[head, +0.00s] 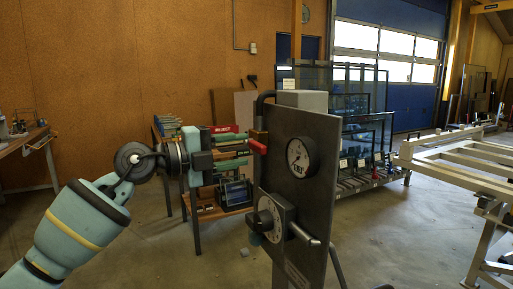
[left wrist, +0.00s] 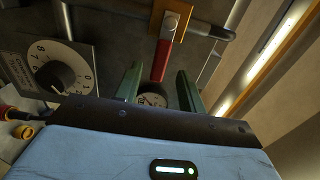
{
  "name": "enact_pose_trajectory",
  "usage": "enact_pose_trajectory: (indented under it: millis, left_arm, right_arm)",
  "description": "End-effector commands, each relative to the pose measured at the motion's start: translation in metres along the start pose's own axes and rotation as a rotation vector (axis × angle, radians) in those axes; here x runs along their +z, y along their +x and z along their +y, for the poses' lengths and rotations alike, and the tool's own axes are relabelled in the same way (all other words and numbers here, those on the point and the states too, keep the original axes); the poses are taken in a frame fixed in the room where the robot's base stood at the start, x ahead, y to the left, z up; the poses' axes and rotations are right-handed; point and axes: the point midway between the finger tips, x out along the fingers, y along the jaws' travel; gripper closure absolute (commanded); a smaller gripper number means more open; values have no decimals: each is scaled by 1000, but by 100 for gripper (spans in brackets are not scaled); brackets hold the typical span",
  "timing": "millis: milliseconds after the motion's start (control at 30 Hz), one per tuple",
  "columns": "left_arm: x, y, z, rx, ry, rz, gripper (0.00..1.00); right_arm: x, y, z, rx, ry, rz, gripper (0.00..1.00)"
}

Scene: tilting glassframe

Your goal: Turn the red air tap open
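The red tap lever (head: 257,146) stands out from a brass-coloured valve body (head: 259,136) at the left edge of a dark upright panel (head: 318,150). In the left wrist view the red lever (left wrist: 162,60) hangs from the valve body (left wrist: 172,22) toward my gripper. My left gripper (head: 246,155) is open, with its green fingers pointing at the panel. In the left wrist view the lever's end lies between the two fingertips (left wrist: 159,80), with space on both sides. I cannot tell whether anything touches. My right gripper is not in view.
The panel carries a round gauge (head: 298,157) and, below it, a dial box (head: 268,217) with a projecting handle. A grey pipe (left wrist: 205,27) runs beside the valve. A shelf table stands behind my gripper; a pale frame table (head: 460,150) is at right.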

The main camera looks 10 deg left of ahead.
Motion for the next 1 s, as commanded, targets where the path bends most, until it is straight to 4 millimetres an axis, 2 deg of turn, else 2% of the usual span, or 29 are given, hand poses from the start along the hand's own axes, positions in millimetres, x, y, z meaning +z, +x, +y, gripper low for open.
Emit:
enact_pose_trajectory:
  millis: [100, 300, 500, 733, 1000]
  left_arm:
    - [-1, 20, -1, -3, -1, 2, 60]
    - [0, 44, 0, -2, -1, 0, 60]
    - [0, 53, 0, -1, -1, 0, 60]
    - [0, 53, 0, -1, 0, 0, 60]
    - [0, 53, 0, -1, 0, 0, 94]
  right_arm:
    - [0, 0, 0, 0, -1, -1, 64]
    - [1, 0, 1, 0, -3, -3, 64]
    - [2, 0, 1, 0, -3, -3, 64]
    - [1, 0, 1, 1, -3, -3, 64]
    - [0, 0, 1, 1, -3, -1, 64]
